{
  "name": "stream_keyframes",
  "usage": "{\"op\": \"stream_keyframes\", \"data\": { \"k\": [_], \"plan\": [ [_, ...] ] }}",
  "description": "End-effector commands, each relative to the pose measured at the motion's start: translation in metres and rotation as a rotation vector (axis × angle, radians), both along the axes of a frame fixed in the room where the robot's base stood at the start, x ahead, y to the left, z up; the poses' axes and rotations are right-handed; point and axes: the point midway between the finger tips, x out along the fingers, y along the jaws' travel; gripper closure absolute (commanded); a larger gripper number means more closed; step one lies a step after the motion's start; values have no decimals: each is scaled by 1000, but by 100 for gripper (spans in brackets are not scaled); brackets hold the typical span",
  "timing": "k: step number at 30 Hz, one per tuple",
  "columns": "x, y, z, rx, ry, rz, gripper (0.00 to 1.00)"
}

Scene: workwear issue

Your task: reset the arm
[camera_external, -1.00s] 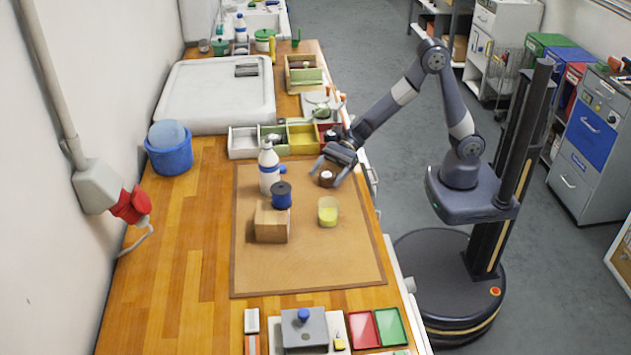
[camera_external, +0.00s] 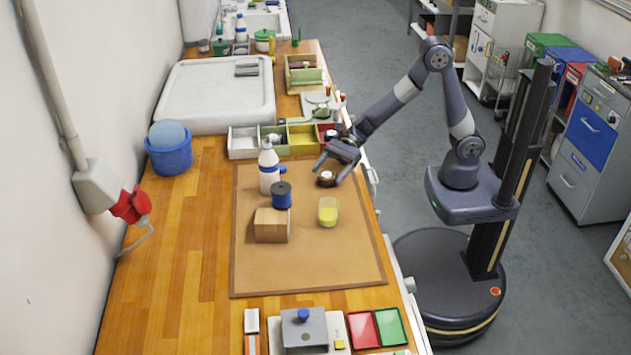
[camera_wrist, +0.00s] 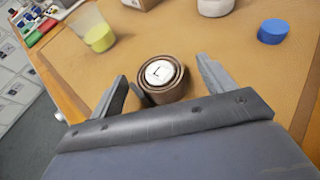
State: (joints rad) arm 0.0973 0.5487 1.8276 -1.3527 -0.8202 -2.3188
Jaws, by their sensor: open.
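My gripper (camera_external: 328,170) is open above the brown mat (camera_external: 262,270), near its right far edge. A small round brown object with a white centre (camera_external: 327,179) stands on the mat just below and beside the fingers. In the wrist view, the brown round object (camera_wrist: 163,75) shows between the two spread fingers (camera_wrist: 165,88), a little beyond them. Nothing is held.
Coloured bins (camera_external: 302,140) lie just beyond.

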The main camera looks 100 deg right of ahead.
Motion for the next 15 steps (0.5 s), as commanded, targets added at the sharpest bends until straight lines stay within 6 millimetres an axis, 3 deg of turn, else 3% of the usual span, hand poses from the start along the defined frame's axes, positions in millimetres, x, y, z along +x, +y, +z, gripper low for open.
{"op": "stream_keyframes", "data": {
  "k": [5, 7, 15],
  "plan": [
    [21, 23, -13, 0, 2, 4, 23],
    [23, 23, -22, -2, 0, -1, 23],
    [23, 23, 36, -2, -7, 0, 23]
  ]
}}
